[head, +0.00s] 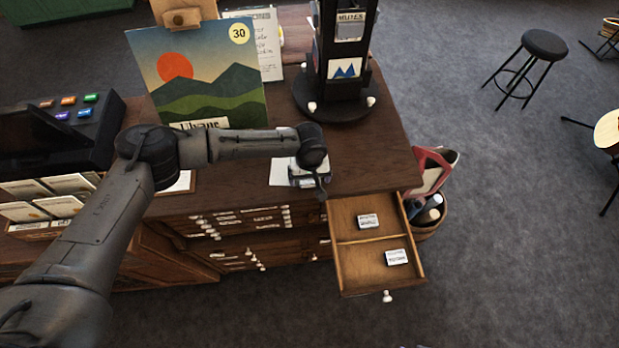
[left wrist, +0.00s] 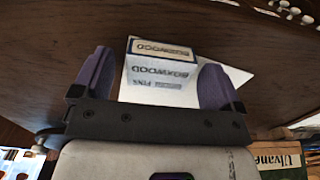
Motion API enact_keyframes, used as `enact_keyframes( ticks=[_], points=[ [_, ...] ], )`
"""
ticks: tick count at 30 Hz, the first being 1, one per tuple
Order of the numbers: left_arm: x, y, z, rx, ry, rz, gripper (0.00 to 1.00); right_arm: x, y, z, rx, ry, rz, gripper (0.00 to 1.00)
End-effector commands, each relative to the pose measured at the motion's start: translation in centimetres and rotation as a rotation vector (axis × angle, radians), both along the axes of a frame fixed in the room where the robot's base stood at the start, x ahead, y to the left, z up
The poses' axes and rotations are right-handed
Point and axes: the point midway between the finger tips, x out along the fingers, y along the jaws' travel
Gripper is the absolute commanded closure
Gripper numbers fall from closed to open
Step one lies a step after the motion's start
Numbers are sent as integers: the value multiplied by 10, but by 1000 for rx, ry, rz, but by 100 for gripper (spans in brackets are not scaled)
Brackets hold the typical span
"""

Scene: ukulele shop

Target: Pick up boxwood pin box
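The boxwood pin box (left wrist: 160,68) is a small pale box with a dark-edged label reading "BOXWOOD PINS". It stands on a white sheet (left wrist: 238,75) on the dark wooden counter. In the left wrist view my left gripper (left wrist: 157,78) is open, with one purple finger on each side of the box; I cannot tell whether either touches it. In the head view my left gripper (head: 318,182) is over the counter's front edge, and my wrist partly hides the box (head: 296,174). My right gripper is not in view.
An open drawer (head: 345,268) at the counter's front right holds two small labelled boxes (head: 368,221) (head: 397,257). A black rotating stand (head: 335,104) is behind my gripper. A landscape picture (head: 200,75) stands at the back left. A basket (head: 428,222) is beside the drawer.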

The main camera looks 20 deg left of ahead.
Motion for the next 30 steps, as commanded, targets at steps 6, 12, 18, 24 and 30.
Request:
enact_keyframes(
  ticks=[6, 12, 18, 24, 30],
  points=[
    [0, 0, 0, 0, 0, 0, 29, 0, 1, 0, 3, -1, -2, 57],
    [0, 0, 0, 0, 0, 0, 48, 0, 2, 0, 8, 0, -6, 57],
    [0, 0, 0, 0, 0, 0, 60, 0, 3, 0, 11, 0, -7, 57],
    [0, 0, 2, 0, 0, 0, 60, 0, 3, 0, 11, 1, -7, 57],
    [1, 0, 17, -1, -2, 0, 60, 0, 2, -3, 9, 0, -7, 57]
  ],
)
